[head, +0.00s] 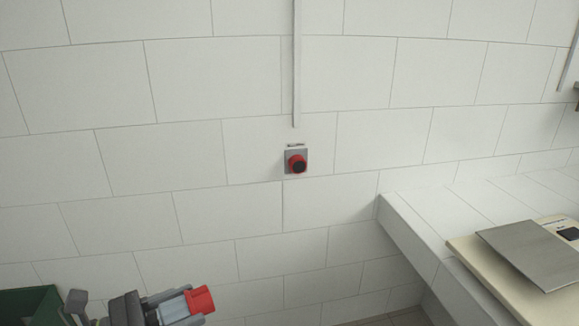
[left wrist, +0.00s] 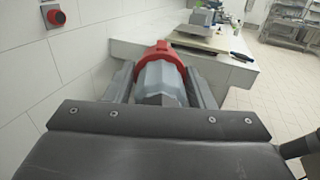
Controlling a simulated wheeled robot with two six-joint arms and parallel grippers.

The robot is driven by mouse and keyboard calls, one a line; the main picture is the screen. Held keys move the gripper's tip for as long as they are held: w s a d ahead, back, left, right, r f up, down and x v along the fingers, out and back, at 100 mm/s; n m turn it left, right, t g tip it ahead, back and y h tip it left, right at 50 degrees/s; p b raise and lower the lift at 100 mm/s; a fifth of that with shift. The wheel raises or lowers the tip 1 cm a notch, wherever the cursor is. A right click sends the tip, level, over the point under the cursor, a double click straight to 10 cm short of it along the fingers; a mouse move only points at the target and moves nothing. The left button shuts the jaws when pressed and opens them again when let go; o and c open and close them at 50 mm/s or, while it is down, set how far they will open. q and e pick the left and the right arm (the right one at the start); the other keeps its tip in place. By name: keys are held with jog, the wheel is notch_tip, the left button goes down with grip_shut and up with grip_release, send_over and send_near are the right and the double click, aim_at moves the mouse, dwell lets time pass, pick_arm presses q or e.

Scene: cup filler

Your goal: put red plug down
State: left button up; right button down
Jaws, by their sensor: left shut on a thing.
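The red plug (head: 201,299) has a red front end and a grey body. My left gripper (head: 178,308) is shut on it at the lower left of the head view, with the red end pointing right. In the left wrist view the plug (left wrist: 160,52) sits between the two grey fingers, red end facing away from me. A red and grey wall socket (head: 296,163) is on the white wall, above and right of the plug and apart from it. The socket also shows at the top left of the left wrist view (left wrist: 56,16). My right gripper is not in view.
A white tiled ledge (head: 410,222) juts out at the right. A scale with a metal plate (head: 530,252) stands on it. A dark green container (head: 28,304) shows at the bottom left. Open floor (left wrist: 268,82) lies right of the ledge in the left wrist view.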

pick_arm(q)
jog(key=d+r+m+g+h, duration=0.1)
jog(key=d+m+g+h, duration=0.2)
jog(key=d+m+g, duration=0.75)
jog(key=shift+w+d+f+m+g+y, duration=0.95)
jog(key=shift+w+d+f+g, duration=1.3)
jog(key=shift+d+g, duration=1.6)
jog(key=s+a+r+n+t+h, duration=0.1)
jog(key=s+a+r+n+t, duration=0.5)
jog(key=t, duration=0.5)
jog(key=shift+s+a+r+n+t+h, duration=0.2)
jog(key=shift+a+r+n+t+h, duration=0.2)
jog(key=shift+a+r+n, duration=0.9)
